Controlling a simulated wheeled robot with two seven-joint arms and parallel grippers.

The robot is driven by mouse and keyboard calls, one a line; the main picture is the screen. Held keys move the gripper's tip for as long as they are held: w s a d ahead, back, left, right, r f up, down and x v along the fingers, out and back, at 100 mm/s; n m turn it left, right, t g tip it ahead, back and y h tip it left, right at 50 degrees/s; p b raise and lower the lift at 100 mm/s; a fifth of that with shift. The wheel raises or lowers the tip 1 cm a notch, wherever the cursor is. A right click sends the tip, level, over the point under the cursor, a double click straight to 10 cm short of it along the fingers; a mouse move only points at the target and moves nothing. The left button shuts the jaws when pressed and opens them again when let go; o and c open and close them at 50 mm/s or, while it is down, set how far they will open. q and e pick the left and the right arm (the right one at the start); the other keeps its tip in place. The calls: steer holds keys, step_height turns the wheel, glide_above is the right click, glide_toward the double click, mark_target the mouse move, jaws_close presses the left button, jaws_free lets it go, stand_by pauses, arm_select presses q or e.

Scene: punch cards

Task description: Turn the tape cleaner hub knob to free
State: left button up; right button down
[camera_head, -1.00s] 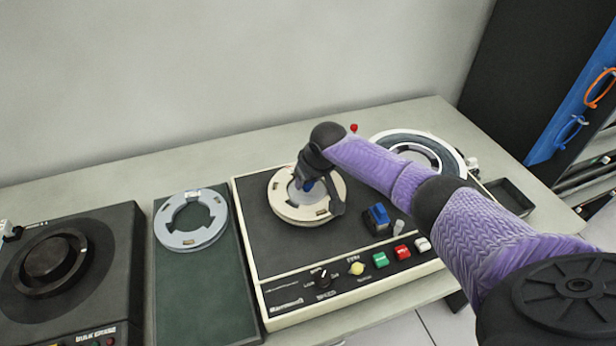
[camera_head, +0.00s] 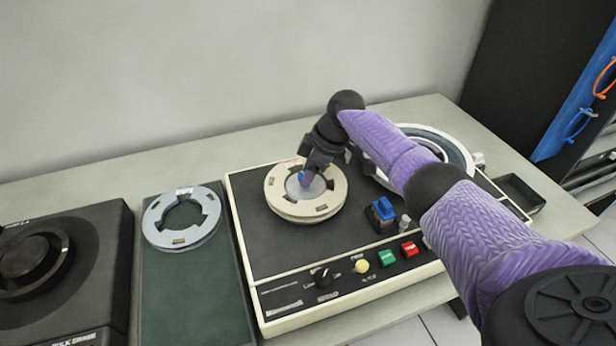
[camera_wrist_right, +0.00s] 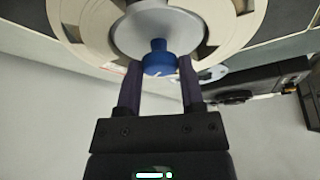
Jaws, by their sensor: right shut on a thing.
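The tape cleaner (camera_head: 250,246) is a dark-topped machine with a cream rim in the middle of the table. A cream reel (camera_head: 332,204) lies on its left part, around a pale grey hub (camera_head: 318,188). The blue hub knob (camera_wrist_right: 158,65) stands at the hub's centre, a white mark on its end. My right gripper (camera_head: 307,178) is shut on this knob, one finger on each side in the right wrist view. In the head view the fingers mostly cover the knob. My left gripper is not in view.
A grey empty ring reel (camera_head: 160,238) lies on a green mat (camera_head: 190,290) to the left. A black bulk eraser (camera_head: 95,250) stands at far left. A blue switch (camera_head: 381,209) and coloured buttons (camera_head: 387,258) are right of the reel. A second reel is partly behind my arm.

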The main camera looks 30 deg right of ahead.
steer(key=shift+n+b, duration=0.5)
steer(key=shift+n, duration=0.1)
steer(key=shift+c, duration=1.1)
jaws_free()
steer(key=shift+r, duration=0.1)
steer(key=p+v, duration=0.2)
steer(key=v, duration=0.7)
steer(key=shift+d+r+p, duration=0.25)
steer(key=shift+r+p, duration=0.1)
steer(key=shift+p, duration=0.05)
steer(key=shift+w, duration=0.1)
